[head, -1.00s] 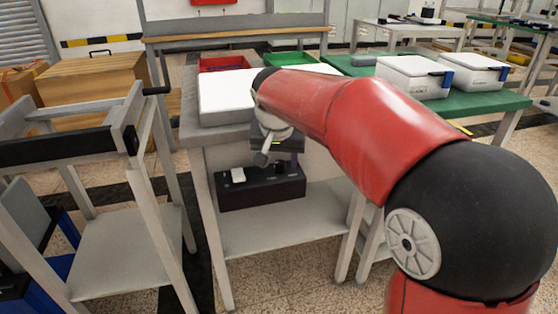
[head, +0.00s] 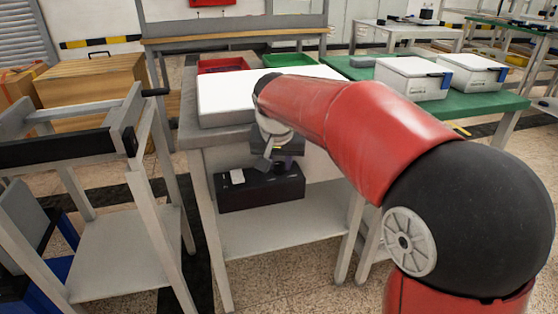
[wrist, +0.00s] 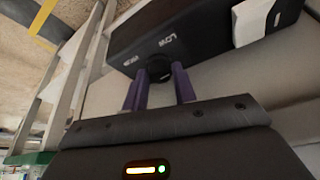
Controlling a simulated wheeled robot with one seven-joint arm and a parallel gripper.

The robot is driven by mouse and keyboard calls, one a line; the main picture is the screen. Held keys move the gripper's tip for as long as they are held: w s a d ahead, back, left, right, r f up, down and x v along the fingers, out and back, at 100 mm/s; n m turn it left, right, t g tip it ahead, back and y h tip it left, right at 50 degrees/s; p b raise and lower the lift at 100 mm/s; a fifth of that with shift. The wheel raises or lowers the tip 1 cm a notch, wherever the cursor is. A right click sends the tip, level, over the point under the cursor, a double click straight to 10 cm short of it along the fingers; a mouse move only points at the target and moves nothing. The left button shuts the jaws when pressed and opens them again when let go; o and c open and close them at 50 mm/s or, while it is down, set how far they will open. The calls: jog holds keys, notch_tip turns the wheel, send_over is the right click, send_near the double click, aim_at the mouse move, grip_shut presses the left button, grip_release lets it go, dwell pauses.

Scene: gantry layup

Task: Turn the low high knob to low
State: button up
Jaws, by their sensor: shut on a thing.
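The dark round knob (wrist: 158,66) sits by these words, between the purple fingers of my gripper (wrist: 158,75). The fingers are shut on the knob, one on each side. I cannot tell which word the knob points to. In the head view my gripper (head: 287,162) is at the box's right part and hides the knob.
A white switch (head: 237,176) is on the box's left part; it also shows large in the wrist view (wrist: 256,20). The bench top (head: 190,135) overhangs the box. A grey cart frame (head: 125,225) stands to the left.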

aim_at(289, 179)
jog(key=n, duration=0.2)
jog(key=n+y+p, duration=0.1)
jog(key=n, duration=0.1)
jog(key=shift+d+r+y, duration=0.1)
jog(key=shift+d+y, duration=0.1)
jog(key=shift+y, duration=0.1)
jog(key=shift+n+g+y, duration=0.5)
jog(key=shift+n+y, duration=0.3)
jog(key=shift+n, duration=1.4)
jog(key=o, duration=1)
jog(key=v, duration=0.7)
jog(key=shift+d+r+p, duration=0.1)
jog(key=shift+r+p, duration=0.2)
jog(key=shift+p, duration=0.05)
